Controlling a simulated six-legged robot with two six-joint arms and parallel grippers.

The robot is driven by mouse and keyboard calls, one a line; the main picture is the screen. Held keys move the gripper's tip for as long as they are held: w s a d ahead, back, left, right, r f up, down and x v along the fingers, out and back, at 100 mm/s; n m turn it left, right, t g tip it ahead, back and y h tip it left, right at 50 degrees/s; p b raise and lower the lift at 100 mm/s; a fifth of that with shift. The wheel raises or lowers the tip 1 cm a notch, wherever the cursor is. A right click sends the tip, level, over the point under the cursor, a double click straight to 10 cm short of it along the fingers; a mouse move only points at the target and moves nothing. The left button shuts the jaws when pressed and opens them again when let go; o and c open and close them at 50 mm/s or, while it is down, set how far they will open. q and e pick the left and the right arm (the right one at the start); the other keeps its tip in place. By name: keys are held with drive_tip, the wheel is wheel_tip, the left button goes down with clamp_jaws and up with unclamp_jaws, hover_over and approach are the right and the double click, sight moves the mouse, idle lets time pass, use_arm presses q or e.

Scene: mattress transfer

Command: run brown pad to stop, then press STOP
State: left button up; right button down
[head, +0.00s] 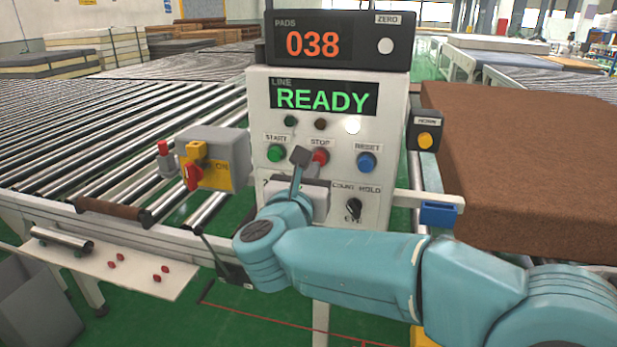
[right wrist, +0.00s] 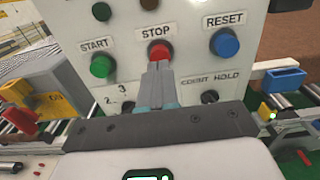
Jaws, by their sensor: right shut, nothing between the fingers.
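The control panel (head: 390,105) stands in front of me, with a green LINE display (head: 323,98) reading READY. The red STOP button (head: 321,156) sits between the green START button (head: 276,153) and the blue RESET button (head: 366,162). My right gripper (head: 301,156) is shut and empty, its tips just in front of STOP. In the right wrist view the fingertips (right wrist: 160,66) overlap the lower edge of the STOP button (right wrist: 159,50); I cannot tell whether they touch. The brown pad (head: 530,150) lies on the conveyor to the right. My left gripper is not in view.
A PADS counter (head: 340,40) reading 038 tops the panel. A grey switch box (head: 225,150) with a red knob stands to the left, a HORN box (head: 425,130) to the right. Empty rollers (head: 100,120) fill the left.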

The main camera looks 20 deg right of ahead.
drive_tip(key=b+v, duration=0.2)
drive_tip(key=v, duration=0.8)
drive_tip(key=shift+a+f, duration=0.1)
drive_tip(key=shift+a, duration=0.05)
